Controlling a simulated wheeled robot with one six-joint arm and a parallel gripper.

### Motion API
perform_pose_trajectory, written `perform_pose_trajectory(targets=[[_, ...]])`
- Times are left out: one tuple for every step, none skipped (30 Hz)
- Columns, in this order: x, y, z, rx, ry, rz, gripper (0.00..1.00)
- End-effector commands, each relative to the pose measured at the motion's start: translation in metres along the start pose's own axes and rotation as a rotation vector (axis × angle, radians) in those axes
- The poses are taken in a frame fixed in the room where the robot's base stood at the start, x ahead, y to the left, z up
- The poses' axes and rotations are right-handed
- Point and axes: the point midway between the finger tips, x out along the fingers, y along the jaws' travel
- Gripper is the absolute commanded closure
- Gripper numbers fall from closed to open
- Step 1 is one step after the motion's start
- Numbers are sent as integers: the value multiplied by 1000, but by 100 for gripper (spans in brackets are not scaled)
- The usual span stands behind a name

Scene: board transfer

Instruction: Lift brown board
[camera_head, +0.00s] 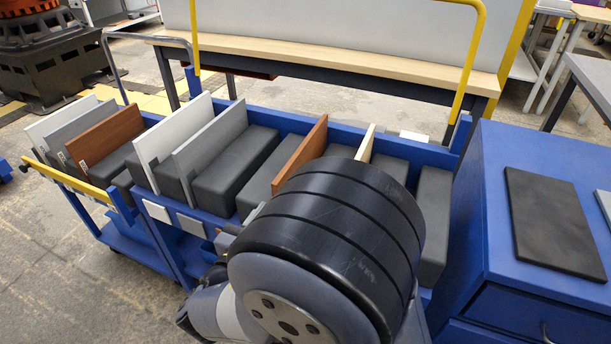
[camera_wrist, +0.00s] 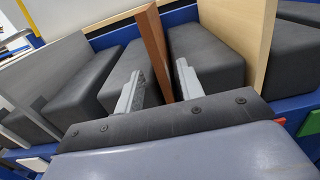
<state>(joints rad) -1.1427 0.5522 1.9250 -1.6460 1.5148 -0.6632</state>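A brown board (camera_head: 300,157) stands upright in a slot between dark grey blocks in the middle of the blue cart. In the wrist view this brown board (camera_wrist: 154,46) runs between the two light grey fingers of my gripper (camera_wrist: 160,67). The fingers are open, one on each side of the board, with a visible gap to it on both sides. The board's near lower part is hidden by my gripper's body. In the head view my arm hides my gripper and part of the board. A second brown board (camera_head: 104,136) stands further left.
A pale wooden board (camera_head: 366,143) stands just right of the middle brown board. Grey (camera_head: 212,140) and white (camera_head: 172,136) boards stand to its left. A blue cabinet (camera_head: 470,225) with a flat dark pad (camera_head: 553,220) is at the right. A long table (camera_head: 350,67) runs behind the cart.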

Motion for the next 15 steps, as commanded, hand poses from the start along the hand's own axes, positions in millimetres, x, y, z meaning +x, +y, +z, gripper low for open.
perform_pose_trajectory(targets=[[8,-1,-1,1,1,-4,64],[12,0,-1,1,1,-3,64],[16,0,0,1,1,-3,64],[18,-1,0,1,1,-4,64],[20,-1,0,1,1,-3,64],[22,0,0,1,1,-1,64],[23,0,0,1,2,-1,64],[24,0,0,1,2,-1,64],[27,0,1,2,2,-1,64],[29,-1,1,2,2,-3,64],[32,-1,2,3,2,-4,64],[37,-1,3,3,2,-4,64],[42,-1,4,3,1,-5,64],[46,-1,6,3,1,-5,64],[52,-1,8,4,1,-6,64]])
